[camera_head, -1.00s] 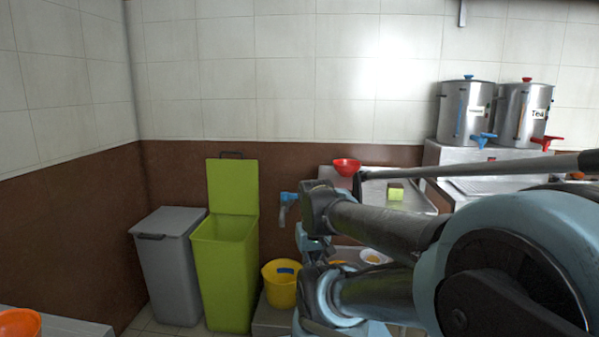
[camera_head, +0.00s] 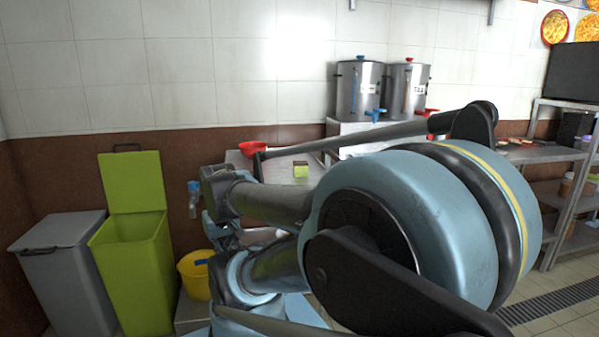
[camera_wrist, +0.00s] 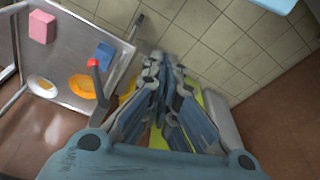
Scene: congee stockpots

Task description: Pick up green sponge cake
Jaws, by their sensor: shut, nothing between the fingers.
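The green sponge cake (camera_head: 301,170) is a small block with a dark top. It sits on a metal table (camera_head: 240,162) beyond my arm in the head view. I do not make it out in the wrist view. My gripper (camera_wrist: 165,62) is shut and empty in the wrist view, with its fingers together in front of a yellow and green background and the tiled floor. In the head view my arm covers much of the middle, and I cannot make out the fingers there.
Steel urns (camera_head: 358,92) stand behind. A green bin (camera_head: 128,260), grey bin (camera_head: 62,262) and yellow bucket (camera_head: 194,283) are at left. The wrist view shows a pink block (camera_wrist: 42,27) and orange plate (camera_wrist: 81,87) on metal.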

